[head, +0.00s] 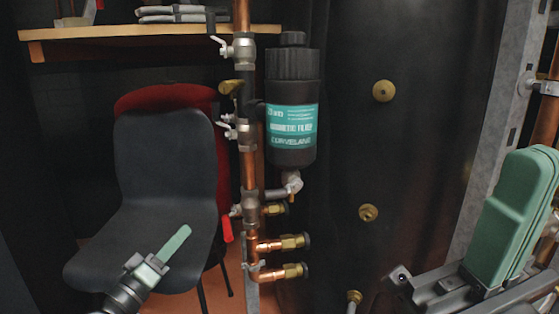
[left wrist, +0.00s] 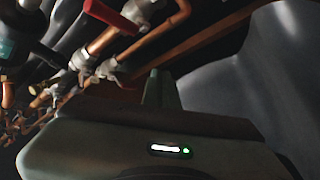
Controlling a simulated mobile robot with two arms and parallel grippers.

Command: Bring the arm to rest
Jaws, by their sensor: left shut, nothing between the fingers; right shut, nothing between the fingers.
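My left gripper (head: 180,238) reaches in from the bottom left of the head view. Its green fingers are shut with nothing between them, in front of the dark chair. In the left wrist view, the left gripper's housing with a small green light fills the bottom, and its fingers (left wrist: 160,92) point away, shut. My right gripper (head: 528,170) is at the right edge of the head view, close to the camera. Neither gripper visibly holds or touches anything.
A dark chair (head: 165,180) stands behind my left gripper. A copper pipe (head: 248,175) with valves and a black magnetic filter (head: 292,85) stand in the middle. A wooden shelf (head: 130,33) is at the back left. Grey metal framing (head: 495,120) is near my right gripper.

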